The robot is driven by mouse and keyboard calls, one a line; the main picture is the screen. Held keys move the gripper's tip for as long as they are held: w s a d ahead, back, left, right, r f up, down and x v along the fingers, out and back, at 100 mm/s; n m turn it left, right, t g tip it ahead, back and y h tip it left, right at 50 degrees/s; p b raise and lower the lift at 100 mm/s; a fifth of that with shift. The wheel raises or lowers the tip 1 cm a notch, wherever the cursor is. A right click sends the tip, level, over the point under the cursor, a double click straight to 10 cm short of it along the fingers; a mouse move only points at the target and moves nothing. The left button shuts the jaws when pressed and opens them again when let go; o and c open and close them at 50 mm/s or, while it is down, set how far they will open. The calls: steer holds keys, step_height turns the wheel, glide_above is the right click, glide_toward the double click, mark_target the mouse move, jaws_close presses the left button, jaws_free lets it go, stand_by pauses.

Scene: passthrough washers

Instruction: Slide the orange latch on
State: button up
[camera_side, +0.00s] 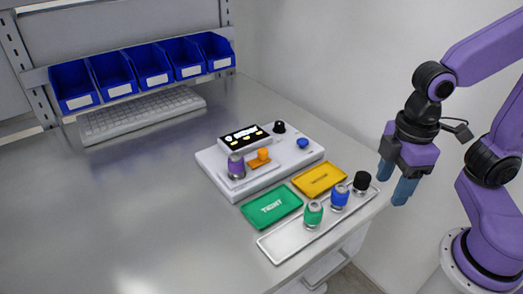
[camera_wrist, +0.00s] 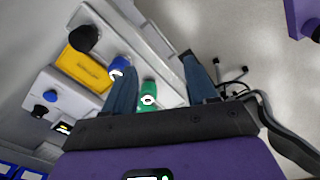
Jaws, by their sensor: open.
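The orange latch (camera_side: 262,155) sits on the white device (camera_side: 232,187), behind and to the right of a purple-topped washer part (camera_side: 236,166). Its exact slide position is too small to tell. My gripper (camera_side: 397,184) is open and empty, in the air to the right of the table edge, well away from the latch. In the wrist view the two blue fingers (camera_wrist: 162,82) are spread apart, with nothing gripped between them. The latch cannot be made out in the wrist view.
A green tray (camera_side: 287,215) and a yellow tray (camera_side: 302,186) lie before the device. A metal tray (camera_side: 275,252) holds green (camera_side: 313,214), blue (camera_side: 340,196) and black (camera_side: 361,182) parts. The device has a screen (camera_side: 228,146), black knob (camera_side: 279,127) and blue button (camera_side: 302,143). Blue bins (camera_side: 75,103) stand behind.

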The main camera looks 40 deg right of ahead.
steer(key=w+a+r+m, duration=0.1)
steer(key=w+a+r, duration=0.25)
steer(key=w, duration=0.55)
steer(key=w+a+r+m, duration=0.15)
steer(key=w+a, duration=0.25)
steer(key=w, duration=0.4)
step_height(320, 180, up, 4)
glide_above(263, 150)
steer(key=shift+m, duration=0.35)
step_height(263, 150, down, 18)
steer(key=shift+r, duration=0.15)
